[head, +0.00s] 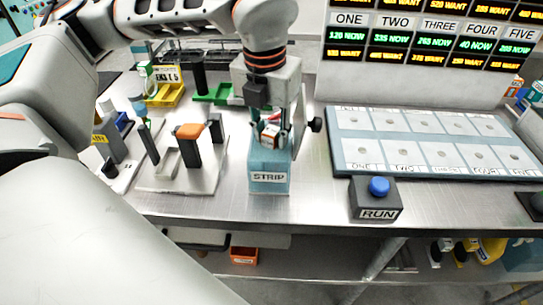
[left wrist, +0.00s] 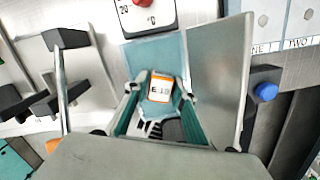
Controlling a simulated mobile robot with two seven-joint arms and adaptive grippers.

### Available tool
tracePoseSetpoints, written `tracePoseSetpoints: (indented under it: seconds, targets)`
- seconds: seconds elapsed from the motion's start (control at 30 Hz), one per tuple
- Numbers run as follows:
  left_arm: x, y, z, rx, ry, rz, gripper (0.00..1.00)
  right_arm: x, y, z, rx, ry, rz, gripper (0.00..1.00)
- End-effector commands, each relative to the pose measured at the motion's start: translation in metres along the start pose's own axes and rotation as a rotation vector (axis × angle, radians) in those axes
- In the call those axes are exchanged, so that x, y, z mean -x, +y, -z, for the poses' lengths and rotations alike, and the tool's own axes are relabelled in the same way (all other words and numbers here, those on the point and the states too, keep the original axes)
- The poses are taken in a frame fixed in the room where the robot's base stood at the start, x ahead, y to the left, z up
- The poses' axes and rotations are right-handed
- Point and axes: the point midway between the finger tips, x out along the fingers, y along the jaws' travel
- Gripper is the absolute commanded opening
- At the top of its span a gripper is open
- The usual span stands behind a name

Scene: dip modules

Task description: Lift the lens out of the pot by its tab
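A blue pot labelled STRIP (head: 268,181) stands upright near the bench's front edge. An orange-edged white tab (head: 270,131) shows at its mouth; in the left wrist view the tab (left wrist: 160,87) reads something like "E.13". Below it, inside the pot, are a black-and-white striped patch and a dark rounded shape; I cannot tell which is the lens. My left gripper (head: 271,123) points down into the pot's mouth. In the left wrist view its fingertips (left wrist: 161,90) stand either side of the tab, apparently with small gaps. My right gripper is not in view.
A RUN box (head: 377,200) with a blue button stands right of the pot. A numbered tray (head: 425,145) lies behind it, below a display board (head: 430,45). A stand with an orange-topped post (head: 189,145) is left of the pot. Bare bench (head: 320,180) lies between pot and box.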

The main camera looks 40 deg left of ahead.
Motion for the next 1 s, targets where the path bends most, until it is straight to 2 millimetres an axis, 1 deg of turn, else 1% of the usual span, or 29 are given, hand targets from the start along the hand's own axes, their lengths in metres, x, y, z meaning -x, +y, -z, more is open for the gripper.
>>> tracePoseSetpoints:
  seconds: [0.13, 0.17, 0.2, 0.23, 0.27, 0.67, 0.83, 0.97, 1.0]
  targets:
    - [0.0, 0.0, 0.0, 0.0, 0.0, 0.0, 0.25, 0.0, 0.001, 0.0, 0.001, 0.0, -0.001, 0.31]
    - [0.0, 0.0, 0.0, 0.0, 0.0, 0.0, 0.22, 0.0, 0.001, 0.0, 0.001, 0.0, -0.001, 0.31]
    - [0.0, 0.0, 0.0, 0.0, 0.0, 0.0, 0.12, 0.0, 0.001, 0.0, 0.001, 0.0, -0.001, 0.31]
    - [0.0, 0.0, 0.0, 0.0, 0.0, 0.0, 0.04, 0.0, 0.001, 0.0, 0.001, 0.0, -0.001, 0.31]
    - [0.001, 0.0, 0.0, 0.0, 0.0, 0.0, 0.0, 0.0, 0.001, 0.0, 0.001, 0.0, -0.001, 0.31]
    - [0.004, 0.0, -0.001, 0.0, -0.001, 0.0, 0.0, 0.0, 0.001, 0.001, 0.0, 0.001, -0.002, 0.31]
    - [0.017, 0.0, -0.003, 0.002, -0.004, 0.0, 0.0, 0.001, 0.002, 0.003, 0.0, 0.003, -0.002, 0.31]
    - [0.037, -0.001, -0.005, 0.001, -0.005, 0.002, 0.0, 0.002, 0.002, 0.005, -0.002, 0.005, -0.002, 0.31]
    - [0.044, -0.001, -0.006, 0.002, -0.006, 0.002, 0.0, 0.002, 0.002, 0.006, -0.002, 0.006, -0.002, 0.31]
